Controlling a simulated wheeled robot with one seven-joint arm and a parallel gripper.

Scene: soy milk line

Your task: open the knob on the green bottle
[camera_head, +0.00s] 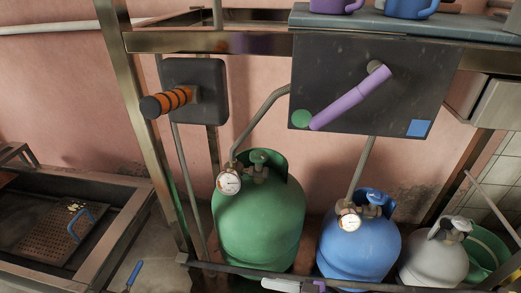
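The green bottle (258,222) stands upright in the middle of the head view, behind the front rail of the metal frame. Its green knob (259,156) sits on top of a brass valve, inside the raised green collar. A round white gauge (229,183) is fixed at the valve's left side. Whether the knob is turned open or closed cannot be told. My gripper is not in view, and nothing is seen touching the knob.
A blue bottle (358,247) and a grey bottle (434,262) stand to the right. A dark panel with a purple lever (350,98) overhangs above. An orange-and-black handle (167,101) sticks out at upper left. A metal rail (235,271) crosses in front.

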